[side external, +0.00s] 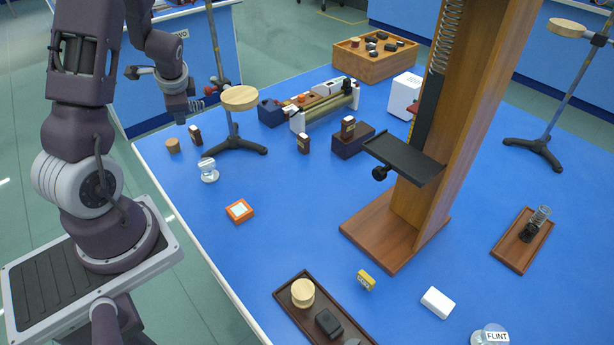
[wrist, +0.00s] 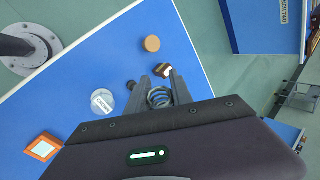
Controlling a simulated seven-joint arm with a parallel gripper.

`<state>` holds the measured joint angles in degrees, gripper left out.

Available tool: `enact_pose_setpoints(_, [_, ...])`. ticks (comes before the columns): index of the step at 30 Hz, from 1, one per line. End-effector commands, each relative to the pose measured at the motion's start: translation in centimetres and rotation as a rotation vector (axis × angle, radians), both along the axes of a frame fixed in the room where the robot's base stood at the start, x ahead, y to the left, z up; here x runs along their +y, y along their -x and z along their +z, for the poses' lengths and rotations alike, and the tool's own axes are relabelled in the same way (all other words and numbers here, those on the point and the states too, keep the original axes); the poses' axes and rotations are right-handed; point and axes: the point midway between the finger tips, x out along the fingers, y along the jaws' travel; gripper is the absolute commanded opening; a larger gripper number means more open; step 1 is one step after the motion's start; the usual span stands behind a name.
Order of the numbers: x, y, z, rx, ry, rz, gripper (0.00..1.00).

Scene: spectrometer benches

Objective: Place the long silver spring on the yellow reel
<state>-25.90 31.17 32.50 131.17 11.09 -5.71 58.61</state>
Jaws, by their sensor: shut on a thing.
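My gripper (wrist: 162,78) is shut on a silver coil spring (wrist: 160,97), which sits between the two fingers in the wrist view. In the side external view my gripper (side external: 193,108) is raised above the far left part of the blue table, with the spring (side external: 197,105) just showing at its jaws. A pale yellow reel (side external: 302,292) stands upright in a long dark tray (side external: 283,290) at the front of the table, well away from my gripper.
A tripod stand with a round wooden top (side external: 240,97) is just right of my gripper. A tan cylinder (side external: 172,145), a dark bottle (side external: 195,135) and a clear glass piece (side external: 208,172) stand below. A tall wooden column (side external: 460,120) rises mid-table.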

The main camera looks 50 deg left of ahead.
Motion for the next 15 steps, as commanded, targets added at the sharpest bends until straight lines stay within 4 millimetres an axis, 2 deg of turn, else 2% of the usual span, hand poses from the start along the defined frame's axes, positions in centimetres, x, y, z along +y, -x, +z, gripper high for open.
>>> enact_pose_setpoints(1, [-0.8,-0.8,0.8,-0.031,0.008,0.004,0.0])
enact_pose_setpoints(6, [-3.9,-2.4,2.9,-0.111,0.064,0.045,0.0])
enact_pose_setpoints(15, [-10.0,-4.1,6.8,-0.234,0.174,0.102,0.0])
